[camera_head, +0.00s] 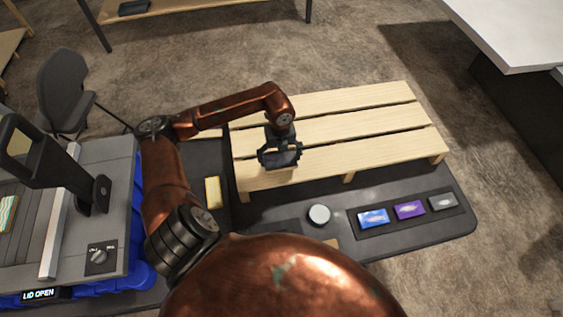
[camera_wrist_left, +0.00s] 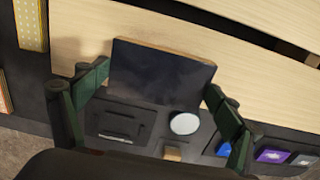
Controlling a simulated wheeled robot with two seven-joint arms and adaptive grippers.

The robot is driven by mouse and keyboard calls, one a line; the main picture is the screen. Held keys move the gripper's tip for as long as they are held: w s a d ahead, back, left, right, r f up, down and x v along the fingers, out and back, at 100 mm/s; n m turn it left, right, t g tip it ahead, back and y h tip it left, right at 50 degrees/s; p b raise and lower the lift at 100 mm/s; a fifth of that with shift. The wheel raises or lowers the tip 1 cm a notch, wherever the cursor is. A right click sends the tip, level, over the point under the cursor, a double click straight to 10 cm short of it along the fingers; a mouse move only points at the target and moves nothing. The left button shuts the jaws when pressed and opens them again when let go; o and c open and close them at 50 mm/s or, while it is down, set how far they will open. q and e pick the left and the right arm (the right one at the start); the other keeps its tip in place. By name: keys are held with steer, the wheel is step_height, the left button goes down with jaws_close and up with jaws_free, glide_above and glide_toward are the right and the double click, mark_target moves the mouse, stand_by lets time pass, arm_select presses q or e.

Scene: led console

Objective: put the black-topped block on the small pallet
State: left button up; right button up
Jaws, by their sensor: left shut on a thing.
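The black-topped block (camera_head: 283,159) is held between the fingers of my left gripper (camera_head: 280,153), over the front slat of the small pallet (camera_head: 330,129) near its left end. In the left wrist view the block's dark top (camera_wrist_left: 160,76) with a thin wooden edge lies between the two green fingers of the left gripper (camera_wrist_left: 158,98). Pale slats (camera_wrist_left: 190,38) show behind it. I cannot tell whether the block touches the slat. My right gripper is in neither view.
A dark mat carries a white round button (camera_head: 319,214) and a tray of blue, purple and grey packets (camera_head: 409,210). A yellowish block (camera_head: 213,191) stands left of the pallet. A grey console (camera_head: 98,225) reading "LID OPEN" is at left. The pallet's right part is clear.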

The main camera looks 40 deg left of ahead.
mark_target(281, 159)
arm_select(q)
steer(key=shift+w+f, duration=0.35)
steer(key=shift+f, duration=1.65)
steer(key=shift+f, duration=0.2)
steer(key=o, duration=1.1)
steer(key=shift+r, duration=0.1)
step_height(281, 159, up, 12)
steer(key=shift+r, duration=0.1)
